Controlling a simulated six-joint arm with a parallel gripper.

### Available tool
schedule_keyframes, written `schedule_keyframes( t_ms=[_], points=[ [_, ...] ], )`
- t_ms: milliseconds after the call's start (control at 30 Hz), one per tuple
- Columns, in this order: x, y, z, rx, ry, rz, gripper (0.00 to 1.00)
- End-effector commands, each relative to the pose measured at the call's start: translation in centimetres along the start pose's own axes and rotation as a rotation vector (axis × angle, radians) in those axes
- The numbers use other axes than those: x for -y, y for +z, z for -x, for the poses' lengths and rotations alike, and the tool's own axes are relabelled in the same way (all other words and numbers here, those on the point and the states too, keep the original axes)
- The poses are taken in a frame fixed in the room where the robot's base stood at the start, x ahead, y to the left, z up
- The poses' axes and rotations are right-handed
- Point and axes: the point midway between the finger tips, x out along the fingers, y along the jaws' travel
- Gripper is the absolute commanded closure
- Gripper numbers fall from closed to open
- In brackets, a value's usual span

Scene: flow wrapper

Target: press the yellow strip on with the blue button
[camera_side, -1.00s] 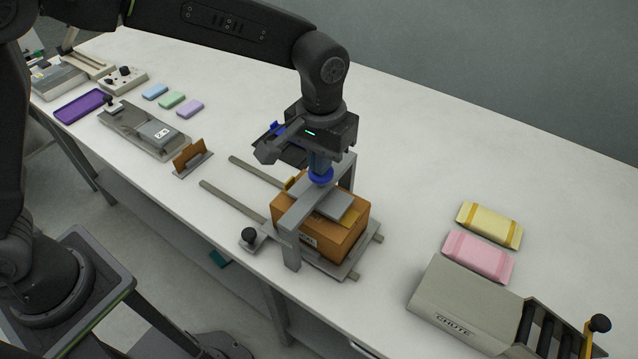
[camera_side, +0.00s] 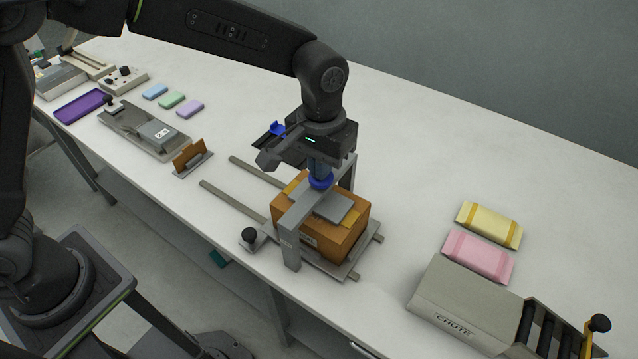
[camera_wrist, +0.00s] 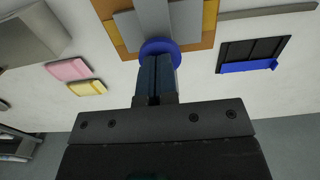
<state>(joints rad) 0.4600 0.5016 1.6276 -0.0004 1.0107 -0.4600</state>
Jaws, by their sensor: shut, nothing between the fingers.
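The blue button (camera_side: 320,182) is a round knob at the top of a grey frame (camera_side: 287,240); it also shows in the wrist view (camera_wrist: 158,46). Under it, a flat grey plate (camera_side: 335,208) lies over the top of a brown box (camera_side: 345,241), seemingly against it. The yellow strip (camera_side: 352,217) shows at both ends of the plate; its middle is hidden. My gripper (camera_side: 320,174) is shut and empty, pointing straight down with its fingertips on the button. In the wrist view the closed fingers (camera_wrist: 158,60) meet the button.
The box stands on a grey base with rails (camera_side: 230,200) and a black knob (camera_side: 249,236). Right are yellow (camera_side: 489,225) and pink (camera_side: 478,257) packs and a grey chute (camera_side: 465,305). Behind is a black tray with a blue edge (camera_wrist: 250,66). The back right is clear.

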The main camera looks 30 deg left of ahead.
Motion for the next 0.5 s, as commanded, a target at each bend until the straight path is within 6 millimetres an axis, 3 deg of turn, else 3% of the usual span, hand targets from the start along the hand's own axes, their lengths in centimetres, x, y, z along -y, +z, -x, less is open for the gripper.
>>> schedule_keyframes(
  t_ms=[167,500],
  points=[
    [0.0,0.1,-0.3,0.005,-0.004,-0.001,1.0],
    [0.0,0.0,2.2,0.002,-0.002,0.0,1.0]
  ],
)
